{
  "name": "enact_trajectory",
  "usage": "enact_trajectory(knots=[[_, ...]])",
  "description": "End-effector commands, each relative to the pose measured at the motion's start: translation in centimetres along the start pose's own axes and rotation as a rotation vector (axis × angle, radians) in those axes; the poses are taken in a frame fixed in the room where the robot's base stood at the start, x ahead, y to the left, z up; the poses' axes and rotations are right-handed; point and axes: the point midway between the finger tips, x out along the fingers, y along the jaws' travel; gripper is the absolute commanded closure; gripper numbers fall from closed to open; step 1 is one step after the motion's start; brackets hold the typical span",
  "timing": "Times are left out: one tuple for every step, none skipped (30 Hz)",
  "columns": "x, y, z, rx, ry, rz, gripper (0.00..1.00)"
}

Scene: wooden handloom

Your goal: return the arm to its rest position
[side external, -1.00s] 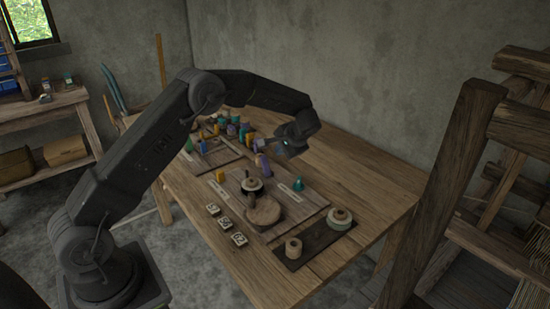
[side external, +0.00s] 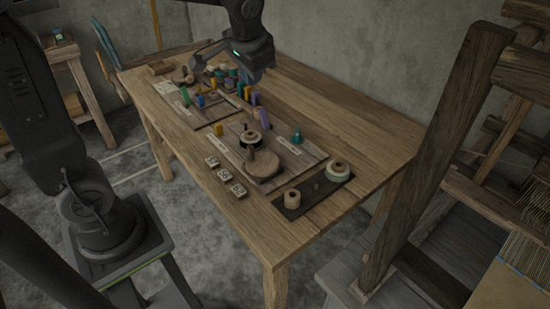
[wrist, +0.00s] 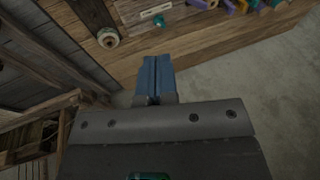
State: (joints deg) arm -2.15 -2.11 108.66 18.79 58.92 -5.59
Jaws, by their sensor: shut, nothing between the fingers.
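My gripper (wrist: 155,60) shows in the wrist view as two blue fingers pressed together, with nothing between them. They are over the edge of the wooden table (side external: 375,120), with grey floor beyond. In the side view my wrist is high over the table's far part, near the top edge of the picture; the fingertips are hard to make out there. My upper arm stands nearly upright at the left, and part of the arm is outside the picture.
Several coloured spools and pegs crowd the table's far left. A round wooden disc (side external: 260,167), a green cone (side external: 297,137) and a dark board (side external: 290,209) with spools are nearer. Three small tiles lie along the front edge. The loom frame (side external: 440,140) stands at right.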

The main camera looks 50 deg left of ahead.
Motion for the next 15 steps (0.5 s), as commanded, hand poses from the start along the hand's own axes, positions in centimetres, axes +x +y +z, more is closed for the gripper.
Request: enact_trajectory(knots=[[-1.5,0.5,1.9,-0.007,0.029,0.03,1.0],[-2.1,0.8,3.0,-0.011,0.042,0.049,1.0],[-2.8,1.3,4.3,-0.017,0.062,0.074,1.0],[-3.3,1.6,5.4,-0.022,0.076,0.091,1.0],[-3.8,2.0,6.5,-0.026,0.09,0.11,1.0],[-4.2,2.5,7.8,-0.032,0.11,0.134,1.0],[-4.5,2.8,8.8,-0.036,0.123,0.151,1.0],[-4.8,3.2,9.8,-0.041,0.136,0.168,1.0],[-5.0,3.6,11.0,-0.046,0.153,0.189,1.0],[-5.1,3.9,11.9,-0.049,0.166,0.203,1.0],[-5.2,4.2,12.6,-0.053,0.177,0.217,1.0],[-5.2,4.6,13.6,-0.057,0.188,0.234,1.0],[-5.3,4.9,14.2,-0.06,0.197,0.244,1.0],[-5.3,5.1,14.7,-0.062,0.205,0.253,1.0],[-5.2,5.3,15.2,-0.065,0.213,0.264,1.0]])
